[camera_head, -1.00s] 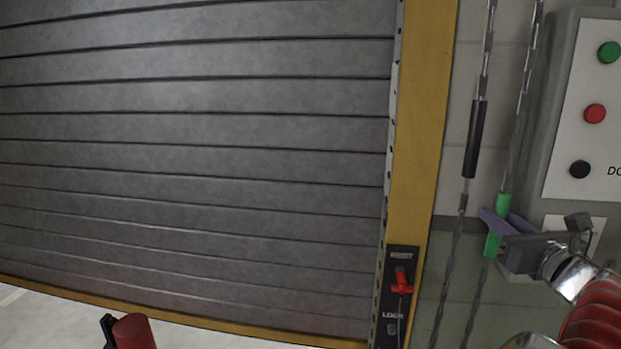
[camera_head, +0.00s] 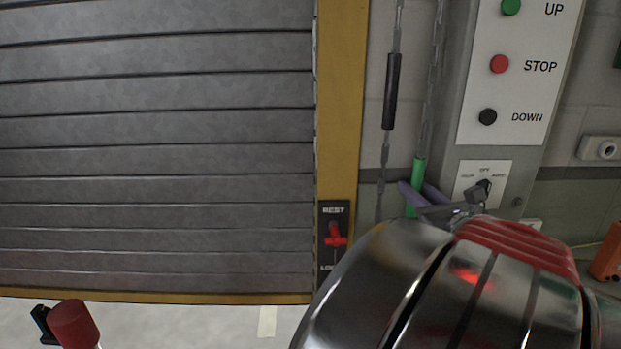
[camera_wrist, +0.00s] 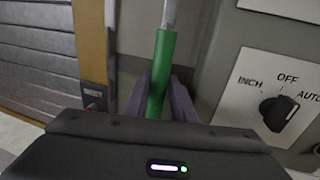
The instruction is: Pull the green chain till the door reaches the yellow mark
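The green sleeve (camera_head: 416,185) on the right-hand hanging chain (camera_head: 433,90) stands upright beside the grey control box. My gripper (camera_head: 420,196) has its purple fingers around it; in the wrist view the sleeve (camera_wrist: 160,75) lies between both fingers (camera_wrist: 160,103) and they look shut on it. The sleeve's lower part is hidden behind my arm and gripper. The grey slatted door (camera_head: 160,130) has a yellow bottom rail (camera_head: 180,297), with pale floor showing below it. I cannot make out a separate yellow mark; a yellow post (camera_head: 340,110) borders the door.
A second chain with a black sleeve (camera_head: 391,92) hangs just left. The control box (camera_head: 462,110) stands close on the right, with buttons and a selector knob (camera_head: 484,187). A red lever (camera_head: 335,236) sits on the post. A red cylinder (camera_head: 74,322) is at lower left.

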